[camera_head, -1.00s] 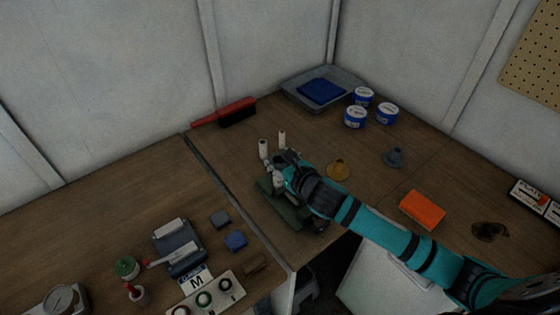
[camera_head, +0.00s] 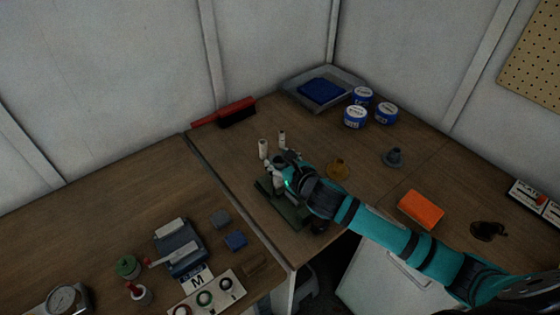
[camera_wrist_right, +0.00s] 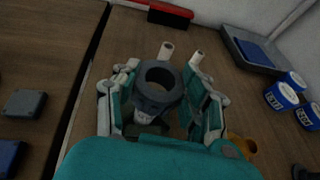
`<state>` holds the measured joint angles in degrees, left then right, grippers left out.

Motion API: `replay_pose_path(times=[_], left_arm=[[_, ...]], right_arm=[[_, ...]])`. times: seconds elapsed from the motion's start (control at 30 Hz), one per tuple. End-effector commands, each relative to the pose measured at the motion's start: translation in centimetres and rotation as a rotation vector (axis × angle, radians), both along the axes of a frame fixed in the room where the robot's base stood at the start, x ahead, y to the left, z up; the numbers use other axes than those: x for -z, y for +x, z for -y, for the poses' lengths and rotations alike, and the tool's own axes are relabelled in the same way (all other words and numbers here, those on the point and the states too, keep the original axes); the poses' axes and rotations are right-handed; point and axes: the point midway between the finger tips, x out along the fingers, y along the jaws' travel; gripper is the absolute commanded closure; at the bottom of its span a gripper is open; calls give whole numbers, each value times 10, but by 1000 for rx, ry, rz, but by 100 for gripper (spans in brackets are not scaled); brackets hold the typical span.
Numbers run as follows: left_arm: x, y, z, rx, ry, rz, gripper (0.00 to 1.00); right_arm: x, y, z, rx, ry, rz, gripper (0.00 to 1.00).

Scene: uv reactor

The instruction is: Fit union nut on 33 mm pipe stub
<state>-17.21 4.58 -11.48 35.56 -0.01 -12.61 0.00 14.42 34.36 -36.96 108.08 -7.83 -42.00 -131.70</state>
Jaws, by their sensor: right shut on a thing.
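The union nut is a dark grey ring (camera_wrist_right: 158,88) between the fingers of my right gripper (camera_wrist_right: 162,92) in the right wrist view. The gripper is shut on it, and its bore faces up toward the camera. In the head view my right gripper (camera_head: 277,172) is over the green fixture (camera_head: 287,212). Part of a pale, upright piece (camera_wrist_right: 146,115) shows just below the nut; I cannot tell whether they touch. Two pale pipe stubs (camera_head: 263,149) (camera_head: 282,138) stand upright on the bench behind the gripper. My left gripper is out of view.
A yellow funnel-like piece (camera_head: 338,169), a grey one (camera_head: 394,158) and an orange block (camera_head: 421,209) lie to the right. Blue-and-white tubs (camera_head: 356,117) and a grey tray (camera_head: 290,92) with a blue cloth are at the back. A red-handled brush (camera_head: 236,112) lies by the wall.

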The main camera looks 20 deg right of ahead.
Motion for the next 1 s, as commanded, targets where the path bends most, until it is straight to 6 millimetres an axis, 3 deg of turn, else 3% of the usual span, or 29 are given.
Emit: replay_pose_path(times=[1.0], left_arm=[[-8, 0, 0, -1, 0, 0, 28]], right_arm=[[0, 0, 0, 0, 0, 1, 83]])
